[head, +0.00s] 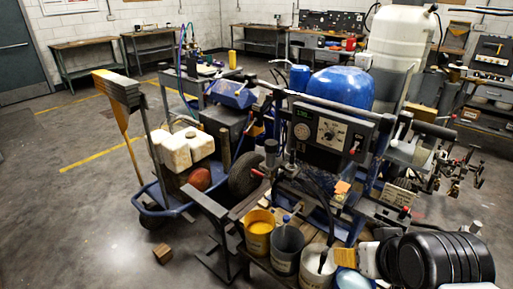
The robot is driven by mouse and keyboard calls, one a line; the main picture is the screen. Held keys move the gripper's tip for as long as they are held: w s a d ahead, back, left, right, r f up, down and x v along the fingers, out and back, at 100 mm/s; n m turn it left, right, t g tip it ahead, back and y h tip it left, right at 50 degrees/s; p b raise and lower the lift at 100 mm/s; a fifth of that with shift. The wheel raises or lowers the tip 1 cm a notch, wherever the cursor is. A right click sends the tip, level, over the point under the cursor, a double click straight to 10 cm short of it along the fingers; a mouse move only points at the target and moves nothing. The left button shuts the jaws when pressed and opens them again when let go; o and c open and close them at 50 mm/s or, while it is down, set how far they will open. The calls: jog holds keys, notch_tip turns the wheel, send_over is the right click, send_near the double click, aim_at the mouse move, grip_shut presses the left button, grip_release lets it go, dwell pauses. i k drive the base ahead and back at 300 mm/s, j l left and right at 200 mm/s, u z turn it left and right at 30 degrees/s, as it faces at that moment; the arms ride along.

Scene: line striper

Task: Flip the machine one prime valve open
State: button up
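A line striper (330,135) with a blue rounded tank (342,87) and a dark control panel (326,135) with a dial stands in the middle. A second wheeled machine (228,118) with a blue top part stands behind it to the left. I cannot tell which is machine one. A small red-tipped lever (258,172) shows at the left of the front machine, by an upright grey fitting (271,153). Another small red part (355,149) shows at the panel's right edge. I cannot single out the prime valve or tell its position. My gripper is not clearly in view.
Yellow (258,240), grey (287,250) and whitish (317,266) buckets stand low in front. A large black ribbed body (442,259) fills the lower right. A small wooden block (162,255) lies on the floor. Open floor (70,215) lies to the left.

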aim_at(254, 171)
jog(key=i+j+u, duration=0.1)
jog(key=i, duration=0.35)
jog(key=i+j+u, duration=0.1)
jog(key=i+j, duration=0.2)
jog(key=i, duration=0.15)
jog(key=i+j, duration=0.15)
jog(key=i, duration=0.3)
jog(key=i+j+z, duration=0.1)
jog(key=j, duration=0.35)
jog(key=i+j, duration=0.15)
jog(key=j, duration=0.25)
jog(key=i+j+z, duration=0.15)
jog(key=j, duration=0.3)
jog(key=i+j, duration=0.1)
jog(key=j, duration=0.35)
jog(key=i+j+z, duration=0.15)
jog(key=j, duration=0.3)
jog(key=k, duration=0.05)
